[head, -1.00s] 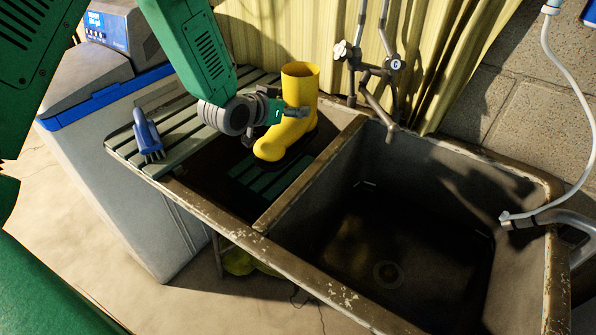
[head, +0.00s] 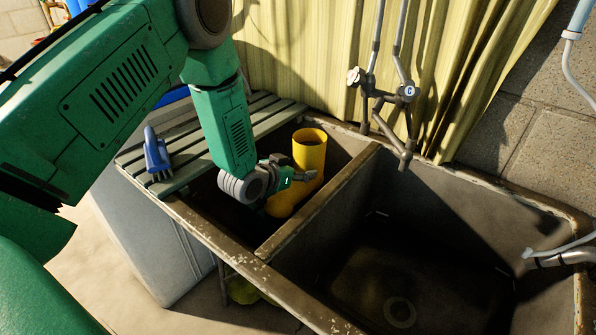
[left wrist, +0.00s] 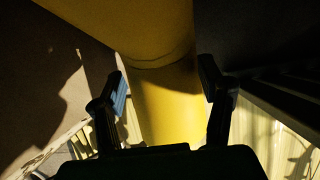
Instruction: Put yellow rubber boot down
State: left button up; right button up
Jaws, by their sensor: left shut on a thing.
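The yellow rubber boot (head: 309,152) is upright in the left basin of the double sink, its top near the rim level. My left gripper (head: 303,178) is shut on the boot's shaft from the left. In the left wrist view the boot (left wrist: 165,85) fills the middle, between the two fingers of the gripper (left wrist: 166,90). The boot's foot is in shadow and partly hidden by the gripper and basin wall. I cannot tell whether its sole touches the basin floor. My right gripper is not in view.
A slatted rack (head: 190,140) lies over the sink's left part, with a blue brush (head: 157,155) on it. A divider (head: 322,200) separates the left basin from the empty right basin (head: 400,250). Taps (head: 385,95) stand behind, before a yellow curtain (head: 290,60).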

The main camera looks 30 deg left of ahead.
aim_at(286, 192)
pick_arm(q)
jog(key=shift+d+r, duration=0.15)
jog(key=shift+d, duration=0.35)
jog(key=o, duration=1.4)
jog(key=shift+a+f, duration=0.1)
jog(key=shift+f, duration=0.1)
jog(key=shift+c, duration=0.2)
jog(key=o, duration=0.4)
jog(key=shift+a, duration=0.2)
jog(key=shift+a+f, duration=0.15)
jog(key=shift+a, duration=0.25)
jog(key=shift+s+d+r, duration=0.1)
jog(key=shift+s+r, duration=0.05)
jog(key=shift+r, duration=0.1)
jog(key=v, duration=0.4)
jog(key=d+p+v, duration=0.1)
jog(key=v, duration=0.1)
jog(key=shift+s+r, duration=0.2)
jog(key=shift+r, duration=0.1)
jog(key=v, duration=0.4)
jog(key=shift+s+a+f, duration=0.1)
jog(key=shift+a, duration=0.25)
jog(key=shift+s, duration=0.55)
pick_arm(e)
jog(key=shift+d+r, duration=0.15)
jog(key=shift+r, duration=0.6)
